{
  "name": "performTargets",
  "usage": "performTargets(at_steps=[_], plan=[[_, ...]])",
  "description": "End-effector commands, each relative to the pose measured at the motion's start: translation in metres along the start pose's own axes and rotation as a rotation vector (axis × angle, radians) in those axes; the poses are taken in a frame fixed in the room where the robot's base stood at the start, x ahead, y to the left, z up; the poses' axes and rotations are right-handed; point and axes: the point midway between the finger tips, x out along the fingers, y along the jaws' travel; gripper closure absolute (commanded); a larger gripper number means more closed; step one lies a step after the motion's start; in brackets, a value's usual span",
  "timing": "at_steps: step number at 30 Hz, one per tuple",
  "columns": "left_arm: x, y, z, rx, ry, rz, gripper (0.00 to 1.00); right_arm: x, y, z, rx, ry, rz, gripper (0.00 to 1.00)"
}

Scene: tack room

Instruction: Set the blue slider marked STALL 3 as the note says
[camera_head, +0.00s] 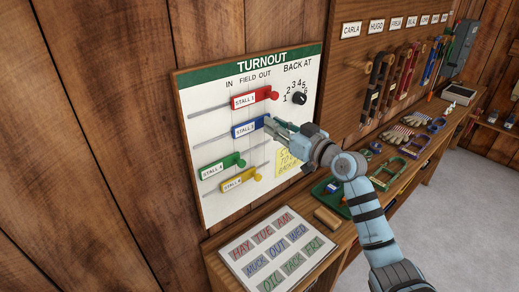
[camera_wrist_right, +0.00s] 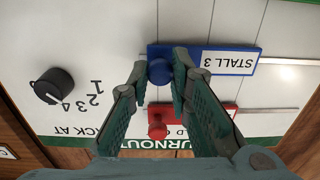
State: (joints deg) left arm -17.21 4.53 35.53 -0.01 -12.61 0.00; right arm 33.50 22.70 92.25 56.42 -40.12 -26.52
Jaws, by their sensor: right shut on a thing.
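The blue slider marked STALL 3 (camera_head: 245,129) sits on the second rail of the white TURNOUT board (camera_head: 215,132). The right wrist view shows it upside down (camera_wrist_right: 230,62), with its round blue knob (camera_wrist_right: 160,70) between the fingertips. My right gripper (camera_head: 270,124) is shut on that knob; it also fills the lower right wrist view (camera_wrist_right: 160,84). The knob is hidden in the head view. The yellow note (camera_head: 286,163) is partly covered by my gripper; only bits of its writing show, including "BACK". My left gripper is out of view.
The red STALL 1 slider (camera_head: 250,99) is just above, its red knob (camera_wrist_right: 157,130) near my fingers. Green STALL 4 (camera_head: 220,168) and yellow (camera_head: 238,181) sliders are lower. A black dial (camera_head: 299,98) is at right. A card of word tiles (camera_head: 240,252) lies on the bench below.

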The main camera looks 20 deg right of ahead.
Motion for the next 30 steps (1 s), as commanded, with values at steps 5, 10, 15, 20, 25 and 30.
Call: performTargets(at_steps=[5,10,15,20,25,30], plan=[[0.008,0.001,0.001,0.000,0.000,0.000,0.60,-0.001,0.010,0.001,0.002,-0.005,0.001,1.00],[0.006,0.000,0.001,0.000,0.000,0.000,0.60,-0.001,0.010,-0.001,0.001,-0.004,0.001,1.00],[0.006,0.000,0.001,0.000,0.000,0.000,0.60,-0.001,0.010,-0.001,0.001,-0.004,0.002,0.61],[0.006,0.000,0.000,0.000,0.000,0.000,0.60,-0.001,0.009,0.000,0.002,-0.005,0.001,0.61],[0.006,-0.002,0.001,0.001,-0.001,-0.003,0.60,-0.004,0.009,0.000,0.001,-0.005,0.001,0.61],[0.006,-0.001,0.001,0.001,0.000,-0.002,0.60,-0.034,0.011,0.002,-0.004,-0.010,0.003,0.61]])
